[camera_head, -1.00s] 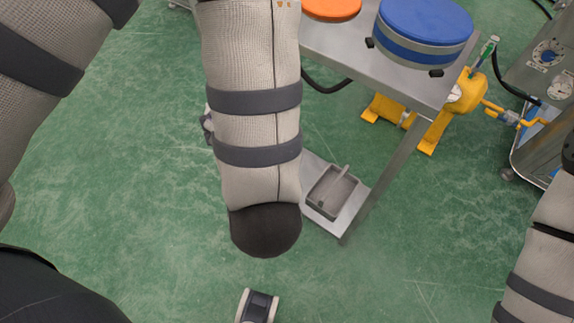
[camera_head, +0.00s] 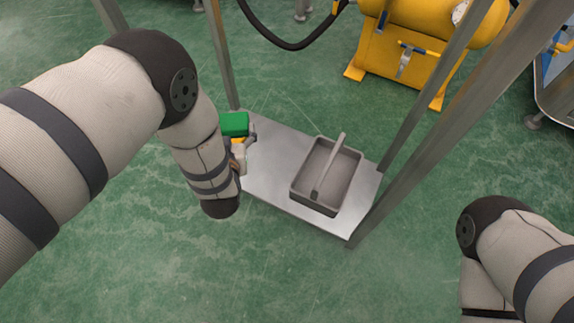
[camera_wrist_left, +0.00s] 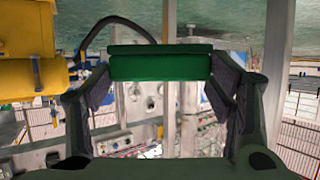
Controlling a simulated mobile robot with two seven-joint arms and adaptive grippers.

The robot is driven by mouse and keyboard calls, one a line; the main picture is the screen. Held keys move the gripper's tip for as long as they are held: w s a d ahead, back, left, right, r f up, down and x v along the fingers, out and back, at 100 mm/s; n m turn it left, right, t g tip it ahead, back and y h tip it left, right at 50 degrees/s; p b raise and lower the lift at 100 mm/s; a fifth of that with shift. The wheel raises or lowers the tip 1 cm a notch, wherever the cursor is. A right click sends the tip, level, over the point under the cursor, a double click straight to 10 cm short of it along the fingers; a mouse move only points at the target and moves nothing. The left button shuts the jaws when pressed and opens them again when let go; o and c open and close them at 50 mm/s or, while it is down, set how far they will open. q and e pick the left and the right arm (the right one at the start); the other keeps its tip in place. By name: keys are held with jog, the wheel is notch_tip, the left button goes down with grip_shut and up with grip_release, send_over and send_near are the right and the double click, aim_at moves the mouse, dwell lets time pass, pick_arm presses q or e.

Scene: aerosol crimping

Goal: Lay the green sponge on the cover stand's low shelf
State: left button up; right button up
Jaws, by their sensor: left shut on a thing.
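The green sponge (camera_head: 234,123) is at the left end of the cover stand's low shelf (camera_head: 265,181), near the stand's back left leg. My left gripper (camera_head: 243,138) is shut on the sponge, reaching in from the shelf's left side. In the left wrist view the sponge (camera_wrist_left: 160,64) spans between the two fingers of the left gripper (camera_wrist_left: 162,82). Whether the sponge touches the shelf, I cannot tell. My right arm shows at the lower right in the head view, but its gripper is out of view.
A grey tray (camera_head: 326,177) with a handled tool (camera_head: 329,165) in it takes up the shelf's right part. Metal legs (camera_head: 444,129) rise at the shelf's corners. A yellow machine (camera_head: 405,50) stands behind. Bare shelf lies between sponge and tray.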

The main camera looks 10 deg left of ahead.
pick_arm(q)
jog(key=s+d+f+m+h+b, duration=0.15)
jog(key=d+f+m+h, duration=0.25)
jog(key=f+m+h, duration=0.45)
jog(key=n+b, duration=0.2)
jog(key=b, duration=0.1)
send_over(257, 185)
jog(key=shift+y, duration=0.45)
notch_tip(257, 185, down, 8)
jog(key=shift+r, duration=0.1)
notch_tip(257, 185, down, 4)
jog(key=b, duration=0.3)
jog(key=shift+w, duration=0.1)
jog(key=shift+r, duration=0.1)
jog(key=o, duration=0.8)
jog(key=shift+f, duration=0.2)
pick_arm(e)
jog(key=shift+g, duration=0.5)
jog(key=f, duration=0.2)
jog(key=s+f, duration=0.1)
jog(key=f, duration=0.2)
jog(key=shift+a+f, duration=0.15)
jog(key=shift+f, duration=0.2)
pick_arm(q)
jog(key=shift+r, duration=0.1)
pick_arm(e)
jog(key=shift+r, duration=0.1)
